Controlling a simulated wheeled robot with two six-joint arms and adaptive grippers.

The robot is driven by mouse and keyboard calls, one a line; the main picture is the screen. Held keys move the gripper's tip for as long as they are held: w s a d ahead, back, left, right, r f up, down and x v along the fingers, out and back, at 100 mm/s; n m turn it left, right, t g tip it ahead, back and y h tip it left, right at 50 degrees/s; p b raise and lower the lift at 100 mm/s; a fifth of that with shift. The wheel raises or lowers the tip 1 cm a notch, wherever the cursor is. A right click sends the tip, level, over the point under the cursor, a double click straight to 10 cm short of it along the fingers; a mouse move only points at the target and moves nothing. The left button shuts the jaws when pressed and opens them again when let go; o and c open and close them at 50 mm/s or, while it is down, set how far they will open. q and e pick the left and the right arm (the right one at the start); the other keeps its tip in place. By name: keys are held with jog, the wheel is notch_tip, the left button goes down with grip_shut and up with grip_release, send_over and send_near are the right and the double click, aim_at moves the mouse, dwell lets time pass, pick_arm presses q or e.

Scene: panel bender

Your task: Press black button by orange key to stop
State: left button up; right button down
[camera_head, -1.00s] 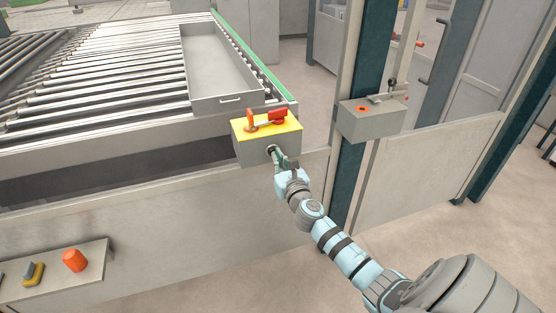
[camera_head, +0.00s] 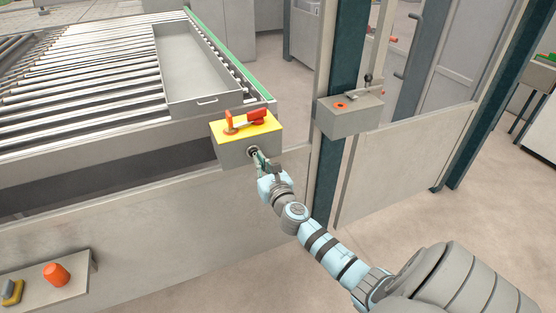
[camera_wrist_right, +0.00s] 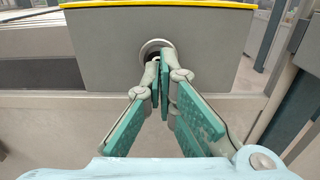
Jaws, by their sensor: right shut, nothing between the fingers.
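A grey box with a yellow top (camera_head: 235,153) stands at the corner of the roller table. An orange-red key or lever part (camera_head: 245,121) lies on its yellow top. A round dark button with a light collar (camera_head: 252,151) is on the box's front face; it also shows in the right wrist view (camera_wrist_right: 153,46), partly hidden by my fingers. My right gripper (camera_head: 259,158) is shut and empty, its fingertips right at the button in the right wrist view (camera_wrist_right: 160,72). I cannot tell whether they touch or press it. My left gripper is out of view.
A second grey box with an orange ring (camera_head: 350,116) is fixed to a dark post to the right. A panel with an orange knob (camera_head: 56,274) is at lower left. A grey tray (camera_head: 172,101) lies on the rollers.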

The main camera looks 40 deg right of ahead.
jog(key=v, duration=1.2)
jog(key=shift+d+r, duration=0.2)
